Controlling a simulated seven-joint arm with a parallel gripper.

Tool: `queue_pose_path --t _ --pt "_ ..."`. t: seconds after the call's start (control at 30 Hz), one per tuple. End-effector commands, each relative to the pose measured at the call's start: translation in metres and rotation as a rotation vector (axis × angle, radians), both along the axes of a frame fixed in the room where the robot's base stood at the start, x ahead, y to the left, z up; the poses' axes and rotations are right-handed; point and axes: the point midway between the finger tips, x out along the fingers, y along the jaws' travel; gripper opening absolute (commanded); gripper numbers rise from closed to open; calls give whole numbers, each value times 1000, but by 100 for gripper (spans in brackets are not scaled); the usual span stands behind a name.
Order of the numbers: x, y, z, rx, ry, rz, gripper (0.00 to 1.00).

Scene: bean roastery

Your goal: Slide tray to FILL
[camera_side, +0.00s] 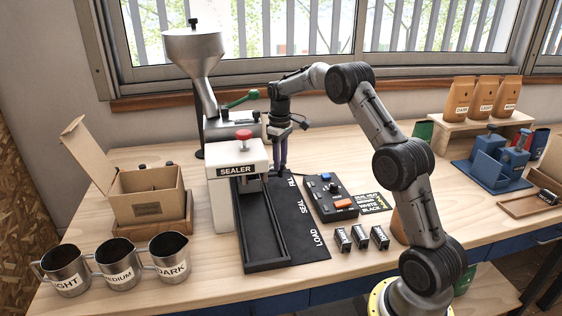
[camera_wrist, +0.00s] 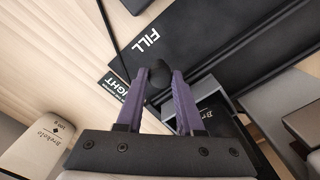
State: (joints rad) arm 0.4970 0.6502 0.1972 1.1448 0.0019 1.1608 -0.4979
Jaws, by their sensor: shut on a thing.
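My gripper (camera_side: 283,168) points down beside the word FILL (camera_side: 291,181) on the black mat (camera_side: 296,228), which also reads SEAL and LOAD. In the wrist view its purple fingers (camera_wrist: 158,82) are closed around a dark round knob (camera_wrist: 156,72). A grey-edged tray (camera_wrist: 207,97) lies right by the knob, with a black pouch (camera_wrist: 214,120) in it. The word FILL (camera_wrist: 146,40) shows just ahead of the fingers. In the side view the tray is hidden behind the sealer (camera_side: 238,158) and my gripper. The long dark channel (camera_side: 262,243) at the front is empty.
A metal hopper (camera_side: 193,50) with a green lever (camera_side: 240,99) stands behind the sealer. A control box (camera_side: 328,197) sits right of the mat. Metal cups (camera_side: 168,258) and an open carton (camera_side: 148,196) stand left. Several small black blocks (camera_side: 360,238) lie at the front.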

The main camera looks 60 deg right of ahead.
Motion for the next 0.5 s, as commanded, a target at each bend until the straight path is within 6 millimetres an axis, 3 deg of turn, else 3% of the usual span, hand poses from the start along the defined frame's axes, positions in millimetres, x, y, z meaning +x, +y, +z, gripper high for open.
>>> queue_pose_path --t 0.23,0.27,0.4,0.5 --pt "5 -5 3 -16 -21 -1 0" --pt "5 -5 3 -16 -21 -1 38" --pt "4 -5 3 -14 -18 -1 63" --pt "3 -4 2 -12 -15 -1 67"
